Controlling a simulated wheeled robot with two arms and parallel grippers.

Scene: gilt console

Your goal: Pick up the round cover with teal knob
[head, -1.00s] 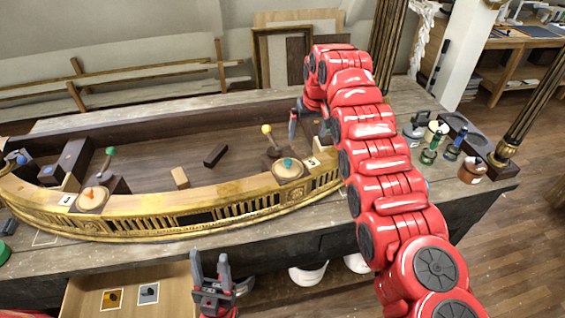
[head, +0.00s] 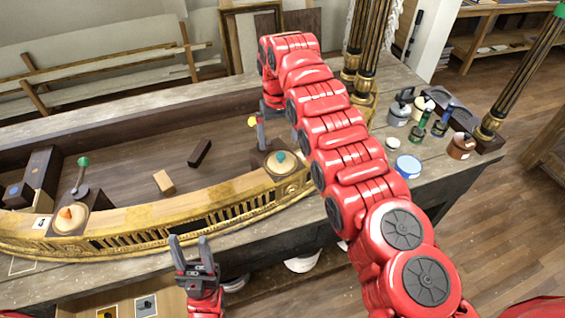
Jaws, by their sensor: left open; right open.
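The round cover with teal knob (head: 287,168) is a pale disc on a dark block on the right part of the gilt console. Its teal knob is in plain view. My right gripper (head: 259,134) points down just behind and left of the cover, beside the yellow-ball lever, apparently not touching the cover. It is open and empty, and partly hard to make out. My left gripper (head: 189,243) is open and empty in front of the console's gilt front, pointing up.
A similar round cover with an orange knob (head: 69,214) sits at the left, by a green-ball lever (head: 83,163). A tan block (head: 164,182) and a dark block (head: 200,153) lie inside the console. Jars and bottles, including a blue-lidded tin (head: 407,166), stand right of my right arm.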

